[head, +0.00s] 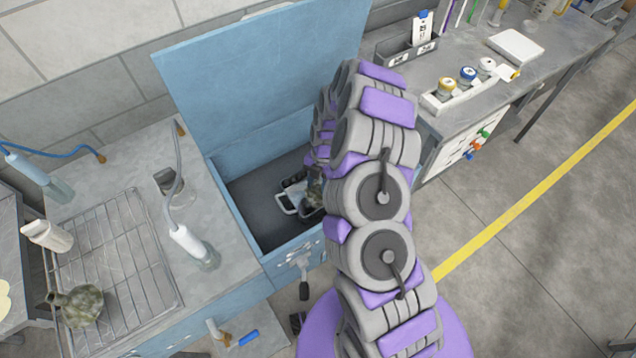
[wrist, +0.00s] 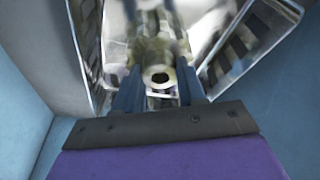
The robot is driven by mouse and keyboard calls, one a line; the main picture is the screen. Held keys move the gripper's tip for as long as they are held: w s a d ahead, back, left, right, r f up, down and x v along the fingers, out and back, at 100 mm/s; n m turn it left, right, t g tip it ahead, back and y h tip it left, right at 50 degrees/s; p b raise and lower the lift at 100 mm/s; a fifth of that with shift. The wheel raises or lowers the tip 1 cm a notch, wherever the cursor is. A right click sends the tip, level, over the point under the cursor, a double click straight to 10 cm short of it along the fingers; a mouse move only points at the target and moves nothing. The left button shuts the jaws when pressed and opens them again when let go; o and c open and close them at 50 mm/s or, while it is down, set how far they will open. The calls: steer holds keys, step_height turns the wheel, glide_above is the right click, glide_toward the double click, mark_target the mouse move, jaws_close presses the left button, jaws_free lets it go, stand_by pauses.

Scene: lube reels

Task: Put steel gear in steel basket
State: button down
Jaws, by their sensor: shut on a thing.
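My gripper (wrist: 160,88) is shut on a mottled grey-olive metal part with a round hole in its end, which I take as the steel gear (wrist: 157,52). The gear is blurred in the wrist view, and its teeth are not clear. In the head view the gear (head: 316,191) shows beside my arm, inside the open blue chest. Shiny slotted metal baskets stand close around it; one basket (wrist: 250,42) is at the right in the wrist view and another (wrist: 88,45) at the left. A pale-rimmed basket (head: 287,203) shows in the head view. Whether the gear touches a basket is unclear.
The blue chest (head: 262,258) has its lid (head: 255,70) raised behind. My arm hides its right part. At the left, a mottled part (head: 82,305) sits on a wire rack (head: 120,255). A workbench (head: 545,65) with bottles stands right. The chest's left floor is clear.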

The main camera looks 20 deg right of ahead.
steer(key=c, duration=0.6)
jaws_free()
steer(key=shift+c, duration=0.2)
steer(key=p+v, duration=0.1)
steer(key=v, duration=1.1)
steer(key=s+a+r+m, duration=0.4)
steer(key=s+r, duration=0.1)
steer(key=r, duration=0.5)
steer(key=s+a+r+m, duration=0.2)
steer(key=s+r+m, duration=0.5)
steer(key=s+r, duration=0.2)
steer(key=s+d+r+m+h, duration=0.1)
steer(key=s+r+m, duration=0.1)
steer(key=s+m, duration=0.6)
steer(key=s+d+r+m+h, duration=0.1)
steer(key=s+d+r+m, duration=0.1)
steer(key=s+m, duration=0.6)
steer(key=s+r, duration=0.1)
steer(key=s, duration=0.5)
steer(key=shift+s+d, duration=0.25)
steer(key=shift+s, duration=0.05)
